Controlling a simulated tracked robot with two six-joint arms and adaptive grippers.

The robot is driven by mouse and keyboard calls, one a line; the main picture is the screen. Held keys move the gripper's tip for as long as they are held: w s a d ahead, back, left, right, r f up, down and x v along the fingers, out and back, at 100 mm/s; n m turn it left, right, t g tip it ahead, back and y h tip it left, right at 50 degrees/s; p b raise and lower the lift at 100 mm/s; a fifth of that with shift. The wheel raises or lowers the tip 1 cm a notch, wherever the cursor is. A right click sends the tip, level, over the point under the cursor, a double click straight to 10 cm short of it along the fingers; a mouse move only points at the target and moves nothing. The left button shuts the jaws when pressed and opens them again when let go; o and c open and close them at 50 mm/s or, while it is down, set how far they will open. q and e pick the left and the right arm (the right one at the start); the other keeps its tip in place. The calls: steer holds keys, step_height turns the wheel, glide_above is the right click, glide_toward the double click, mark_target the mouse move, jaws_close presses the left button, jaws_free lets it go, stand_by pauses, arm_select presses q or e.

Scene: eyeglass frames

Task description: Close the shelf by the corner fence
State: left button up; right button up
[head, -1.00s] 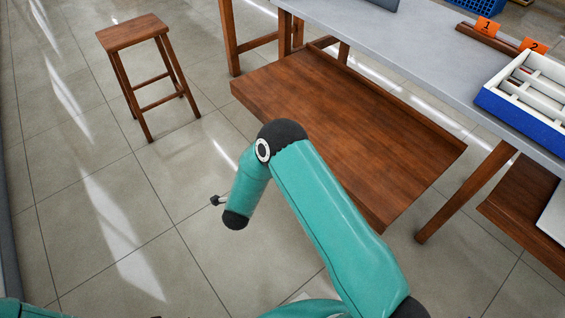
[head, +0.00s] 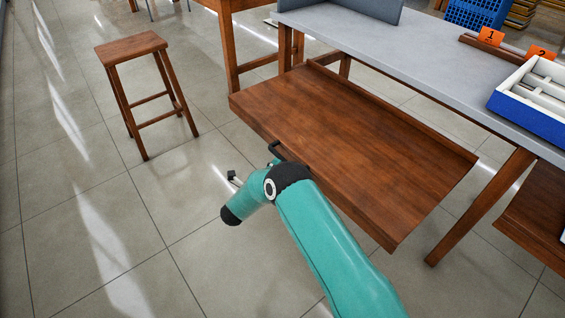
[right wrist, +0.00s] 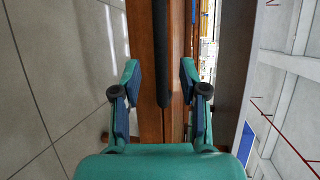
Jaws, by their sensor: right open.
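A brown wooden shelf (head: 360,150) is pulled out from under the grey table, seen in the head view. A grey upright panel (head: 365,10) stands on the tabletop above its far end. My right gripper is mostly hidden behind my teal arm at the shelf's front edge in the head view. In the right wrist view, my right gripper (right wrist: 159,68) is open. A dark bar (right wrist: 161,45) and a wooden edge (right wrist: 143,45) lie between and beyond its fingers. I cannot tell whether they touch. My left gripper is not in view.
A wooden stool (head: 133,50) stands on the tiled floor at left. The grey tabletop (head: 420,75) carries a white and blue tray (head: 530,115) and orange number signs (head: 491,36). Another wooden shelf (head: 535,205) is at the right.

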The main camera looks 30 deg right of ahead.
mark_target(283, 160)
steer(key=b+x, duration=0.1)
steer(key=x, duration=0.5)
steer(key=shift+w+d+f, duration=0.1)
steer(key=shift+w+d, duration=0.05)
steer(key=shift+d, duration=0.1)
jaws_close()
